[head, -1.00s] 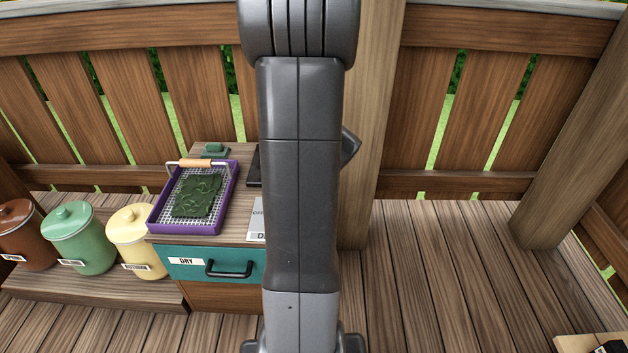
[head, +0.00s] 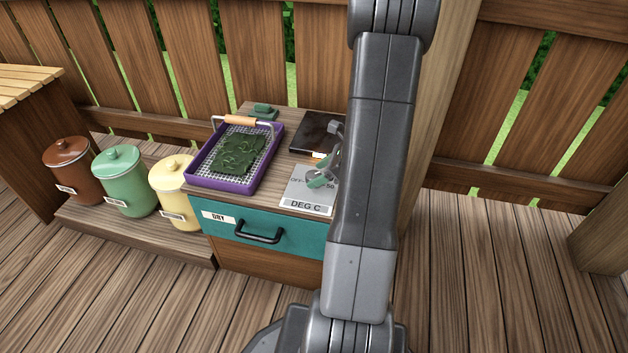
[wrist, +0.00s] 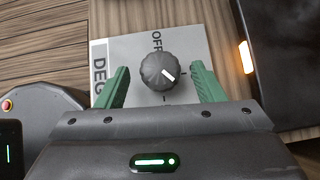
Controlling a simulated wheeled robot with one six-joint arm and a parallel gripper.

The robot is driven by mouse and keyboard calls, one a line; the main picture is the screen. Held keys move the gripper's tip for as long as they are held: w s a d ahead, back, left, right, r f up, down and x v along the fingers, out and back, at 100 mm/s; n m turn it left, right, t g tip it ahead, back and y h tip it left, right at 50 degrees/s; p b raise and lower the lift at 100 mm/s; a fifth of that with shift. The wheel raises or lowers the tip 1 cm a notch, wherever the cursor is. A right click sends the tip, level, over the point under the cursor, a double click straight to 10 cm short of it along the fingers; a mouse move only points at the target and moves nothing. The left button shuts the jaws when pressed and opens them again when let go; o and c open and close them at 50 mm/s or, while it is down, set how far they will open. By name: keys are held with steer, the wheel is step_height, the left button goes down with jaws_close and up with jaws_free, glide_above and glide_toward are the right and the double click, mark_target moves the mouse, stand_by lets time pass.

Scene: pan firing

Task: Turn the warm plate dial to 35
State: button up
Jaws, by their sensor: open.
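The dial (wrist: 157,76) is a round dark grey knob with a white pointer mark, seen in the wrist view. Its mark points to the lower right in that view. It sits on a light panel (wrist: 130,50) lettered OFF and DEG C, which also shows in the head view (head: 297,194). My gripper (wrist: 160,68) is open, with one green finger on each side of the knob; I cannot tell whether they touch it. In the head view my gripper (head: 324,172) is over the panel and hides the knob. The black warm plate (head: 314,131) lies behind the panel.
A purple tray (head: 203,176) with a mesh, a green slab and an orange-handled bar stands left of the panel. A green block (head: 264,111) is behind it. A DRY drawer (head: 300,238) is below. Brown, green and yellow canisters (head: 122,185) stand to the left.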

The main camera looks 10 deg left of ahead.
steer(key=shift+b+x, duration=0.3)
steer(key=shift+x, duration=1.05)
steer(key=c, duration=1)
steer(key=shift+o, duration=0.2)
